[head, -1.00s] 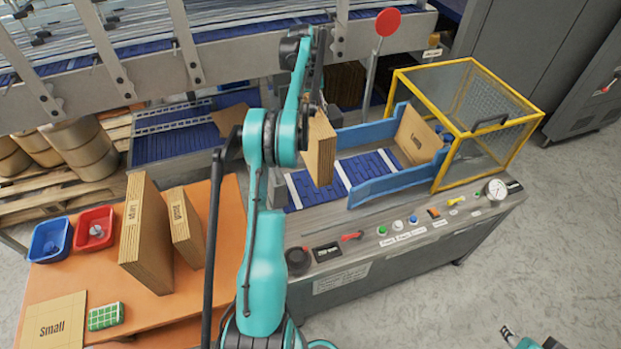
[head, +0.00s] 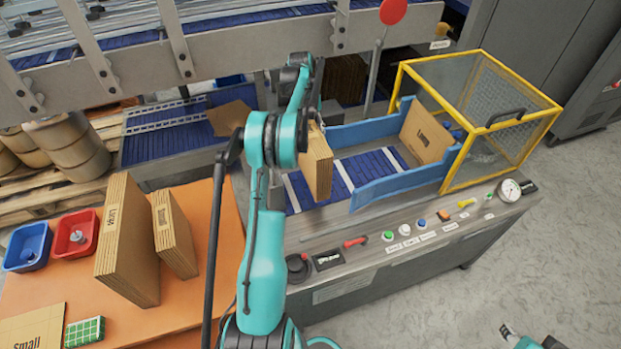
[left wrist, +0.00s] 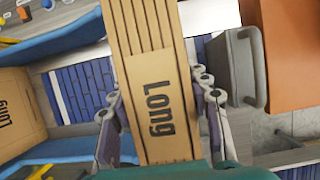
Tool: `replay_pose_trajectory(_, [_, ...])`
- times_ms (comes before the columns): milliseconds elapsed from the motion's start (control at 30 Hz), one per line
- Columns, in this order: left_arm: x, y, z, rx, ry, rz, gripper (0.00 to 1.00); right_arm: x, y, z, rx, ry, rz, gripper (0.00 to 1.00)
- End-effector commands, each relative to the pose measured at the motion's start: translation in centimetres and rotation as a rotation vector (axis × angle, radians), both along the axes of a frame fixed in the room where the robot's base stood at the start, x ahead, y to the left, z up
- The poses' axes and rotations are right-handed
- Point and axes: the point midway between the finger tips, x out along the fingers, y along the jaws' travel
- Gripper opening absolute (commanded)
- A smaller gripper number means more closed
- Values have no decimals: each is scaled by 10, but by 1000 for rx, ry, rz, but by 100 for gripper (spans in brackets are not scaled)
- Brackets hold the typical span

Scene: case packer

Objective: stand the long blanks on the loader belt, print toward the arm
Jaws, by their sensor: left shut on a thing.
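My left gripper (head: 312,118) is shut on a bundle of long brown blanks (head: 318,168) over the near end of the blue loader belt (head: 365,168). In the left wrist view the gripper's fingers (left wrist: 155,105) clasp both sides of this bundle (left wrist: 150,45), its "Long" print facing the camera. I cannot tell whether its lower edge touches the belt. Another "Long" bundle (head: 425,135) leans at the belt's far end between blue side guides, print toward me; it also shows in the left wrist view (left wrist: 18,115). My right gripper (head: 520,338) barely shows at the bottom edge, its fingers unclear.
On the orange table (head: 215,225) stand a taller bundle (head: 127,240) and a shorter one (head: 174,235), beside blue (head: 27,246) and red (head: 76,234) bins. A yellow-framed mesh guard (head: 490,105) encloses the belt's far end. A red disc on a post (head: 393,11) rises behind the belt.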

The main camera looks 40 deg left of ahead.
Motion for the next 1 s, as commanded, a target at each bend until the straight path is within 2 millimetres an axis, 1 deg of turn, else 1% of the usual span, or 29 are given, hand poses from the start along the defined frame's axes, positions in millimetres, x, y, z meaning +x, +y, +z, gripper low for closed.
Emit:
replay_pose_trajectory(33, [0, 0, -12, -1, 0, 0, 0, 0, 0, -5, 0, 0, 0, 40])
replay_pose_trajectory(200, [0, 0, -40, 0, 0, 0, 0, 0, 0, -10, 0, 0, 0, 40])
replay_pose_trajectory(367, [0, 0, -51, -1, 0, 0, 0, 0, 0, -12, 0, 0, 0, 40])
replay_pose_trajectory(600, [0, 0, -82, 0, 0, 0, 0, 0, 0, -20, 0, 0, 0, 40])
replay_pose_trajectory(667, [0, 0, -85, 0, 0, 0, 0, 0, 0, -21, 0, 0, 0, 40])
replay_pose_trajectory(967, [0, 0, -86, 0, 0, 0, 0, 0, 0, -22, 0, 0, 0, 40])
replay_pose_trajectory(1000, [0, 0, -88, 0, 0, 0, 50, 0, 0, -22, 0, 0, 0, 40])
